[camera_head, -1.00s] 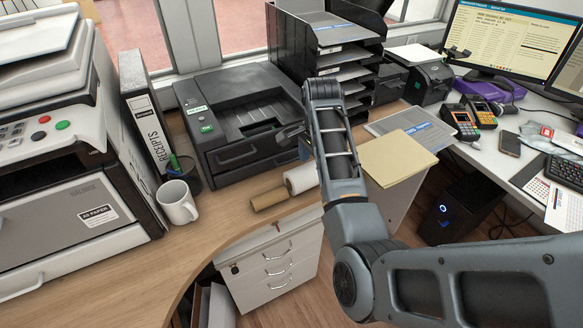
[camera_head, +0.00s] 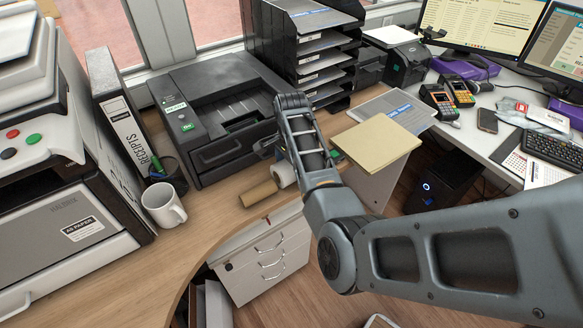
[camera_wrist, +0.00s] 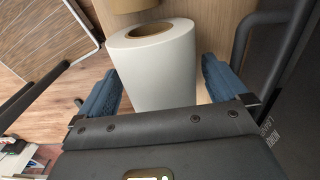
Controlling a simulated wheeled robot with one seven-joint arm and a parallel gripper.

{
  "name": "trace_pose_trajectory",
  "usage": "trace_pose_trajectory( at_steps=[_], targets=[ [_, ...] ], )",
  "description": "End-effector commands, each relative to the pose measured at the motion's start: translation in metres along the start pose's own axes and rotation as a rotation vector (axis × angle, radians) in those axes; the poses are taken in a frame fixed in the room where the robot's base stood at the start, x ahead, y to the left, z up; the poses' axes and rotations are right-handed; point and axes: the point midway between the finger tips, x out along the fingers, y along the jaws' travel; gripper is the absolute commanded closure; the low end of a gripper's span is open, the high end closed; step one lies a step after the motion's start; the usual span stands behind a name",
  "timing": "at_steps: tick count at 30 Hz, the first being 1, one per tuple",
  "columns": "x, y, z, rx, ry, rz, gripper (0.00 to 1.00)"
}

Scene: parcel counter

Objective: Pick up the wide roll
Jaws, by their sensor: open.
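The wide roll (camera_wrist: 158,68) is white with a brown cardboard core and lies on the wooden counter. In the wrist view it sits between the two blue fingers of my gripper (camera_wrist: 160,85), one on each side. The fingers are open, with a small gap visible beside the roll. In the head view the white roll (camera_head: 283,175) is partly covered by my arm, and my gripper is mostly hidden behind it. A narrower brown roll (camera_head: 259,194) lies just left of the white roll, and its edge shows at the top of the wrist view (camera_wrist: 133,4).
A black printer (camera_head: 215,110) stands right behind the rolls. A white mug (camera_head: 163,204) and a pen cup (camera_head: 167,176) are to the left. A yellow pad (camera_head: 376,143) lies to the right. The counter's front edge is close, above white drawers (camera_head: 265,255).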

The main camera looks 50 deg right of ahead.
Motion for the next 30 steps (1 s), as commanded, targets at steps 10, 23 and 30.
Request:
trace_pose_trajectory(
  at_steps=[10, 23, 30],
  targets=[
    [0.0008, 0.0000, 0.0000, 0.000, 0.000, 0.000, 0.11],
    [0.0007, 0.0001, 0.0001, 0.000, 0.000, 0.000, 0.53],
    [0.0001, -0.0003, 0.0002, 0.000, 0.000, -0.001, 0.63]
  ],
)
